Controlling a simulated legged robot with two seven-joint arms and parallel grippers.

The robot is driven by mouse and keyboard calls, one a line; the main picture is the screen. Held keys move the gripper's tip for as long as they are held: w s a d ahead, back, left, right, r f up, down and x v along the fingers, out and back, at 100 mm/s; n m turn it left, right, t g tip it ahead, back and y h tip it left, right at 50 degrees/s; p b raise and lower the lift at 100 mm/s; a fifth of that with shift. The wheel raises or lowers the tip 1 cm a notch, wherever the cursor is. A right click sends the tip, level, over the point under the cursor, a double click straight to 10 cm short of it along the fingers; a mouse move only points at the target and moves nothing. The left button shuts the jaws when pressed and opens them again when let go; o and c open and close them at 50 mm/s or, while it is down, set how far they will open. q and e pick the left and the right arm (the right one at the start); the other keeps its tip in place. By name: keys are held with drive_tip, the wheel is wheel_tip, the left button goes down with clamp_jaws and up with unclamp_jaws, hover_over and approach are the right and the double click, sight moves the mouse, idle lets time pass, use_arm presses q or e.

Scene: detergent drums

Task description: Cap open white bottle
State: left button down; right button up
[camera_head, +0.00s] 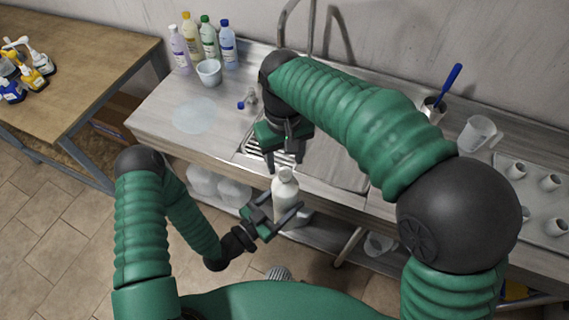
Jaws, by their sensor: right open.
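A white bottle (286,184) stands nearly upright in front of the counter edge, with a pale top. My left gripper (277,212) has its fingers around the lower part of the bottle and appears shut on it, holding it clear of the counter. My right gripper (284,163) is open, fingers pointing down, just behind and above the bottle top in this view. I see nothing between its fingers. No loose white cap can be made out.
The metal sink counter (150,118) has a drain grate (255,150) beneath my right gripper. Small blue-ended parts (246,101) lie near my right wrist. Several bottles (208,38) and a white cup (209,72) stand at the back left. A clear jug (477,133) stands at right.

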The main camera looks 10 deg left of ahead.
drive_tip(key=shift+r, duration=0.4)
drive_tip(key=shift+c, duration=0.2)
